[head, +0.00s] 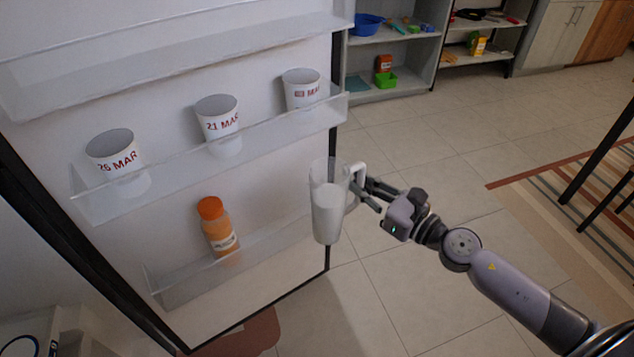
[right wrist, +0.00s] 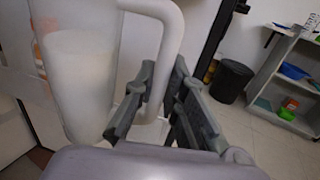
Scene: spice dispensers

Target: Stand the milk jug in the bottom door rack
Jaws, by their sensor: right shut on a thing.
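The milk jug (head: 328,208) is clear, partly filled with white milk, with a white handle on its right side. My right gripper (head: 366,190) is shut on the handle and holds the jug nearly upright, in front of the right part of the fridge door. In the right wrist view the jug (right wrist: 85,85) fills the left, with its handle (right wrist: 168,60) between the fingers (right wrist: 155,110). The bottom door rack (head: 185,287) is a clear bin to the jug's left. An orange-capped bottle (head: 219,228) stands in it. My left gripper is not in view.
The middle rack (head: 100,205) holds three dated white cups (head: 219,125). The bottom rack has free room right of the bottle. Shelves (head: 400,85) with a blue bowl (head: 366,24) stand behind. A dark bin (right wrist: 231,80) shows in the right wrist view.

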